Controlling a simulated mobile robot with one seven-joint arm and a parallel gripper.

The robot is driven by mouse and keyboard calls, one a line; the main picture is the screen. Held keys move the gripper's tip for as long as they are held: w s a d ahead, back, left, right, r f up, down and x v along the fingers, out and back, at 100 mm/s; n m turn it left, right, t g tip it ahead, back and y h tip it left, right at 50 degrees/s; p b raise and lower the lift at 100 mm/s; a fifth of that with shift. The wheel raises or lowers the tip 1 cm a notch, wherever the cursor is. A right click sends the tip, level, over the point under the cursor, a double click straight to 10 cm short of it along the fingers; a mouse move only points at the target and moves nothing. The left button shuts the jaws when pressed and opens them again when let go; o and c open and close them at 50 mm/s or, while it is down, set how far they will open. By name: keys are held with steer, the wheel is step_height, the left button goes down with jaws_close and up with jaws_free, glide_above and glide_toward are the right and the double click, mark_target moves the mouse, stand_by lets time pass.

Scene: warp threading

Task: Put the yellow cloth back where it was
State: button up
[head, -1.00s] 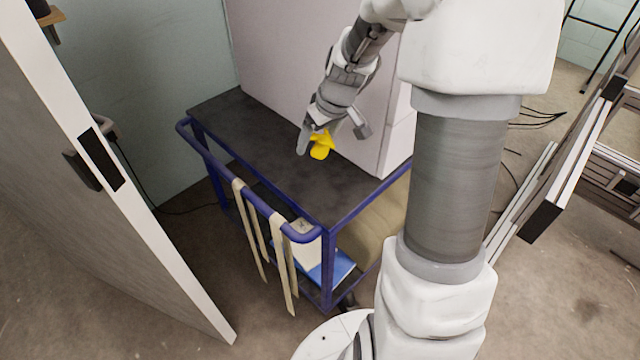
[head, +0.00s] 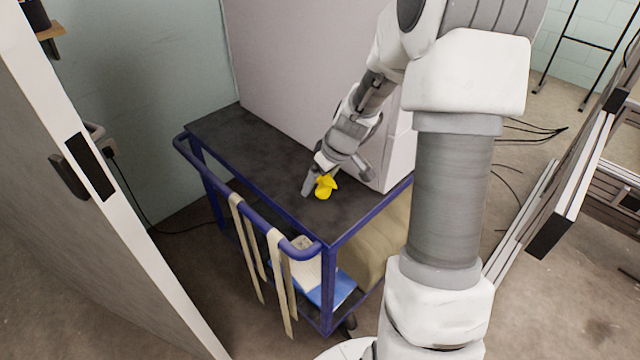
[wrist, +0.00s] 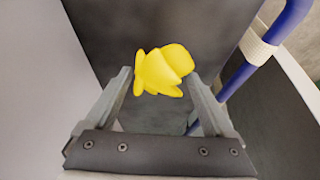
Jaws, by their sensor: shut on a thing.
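The yellow cloth (head: 325,187) is a small crumpled bundle over the dark top of the blue-framed cart (head: 262,178). My gripper (head: 316,188) is shut on the cloth, low over the cart top near its front right part. In the wrist view the cloth (wrist: 163,72) sits between the two finger ends (wrist: 165,92), with the dark cart top behind it. I cannot tell whether the cloth touches the cart top.
A large pale box (head: 300,80) stands at the back of the cart. The blue handle rail (head: 225,190) runs along the cart's left side with beige straps (head: 280,280) hanging from it. A door (head: 70,200) stands at the left. The cart top's left part is clear.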

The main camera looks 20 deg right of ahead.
steer(key=shift+f, duration=0.35)
steer(key=o, duration=0.9)
steer(key=shift+r, duration=0.1)
steer(key=shift+r, duration=0.2)
steer(key=p+v, duration=0.3)
steer(key=v, duration=0.8)
steer(key=shift+r, duration=0.35)
steer(key=shift+s, duration=0.15)
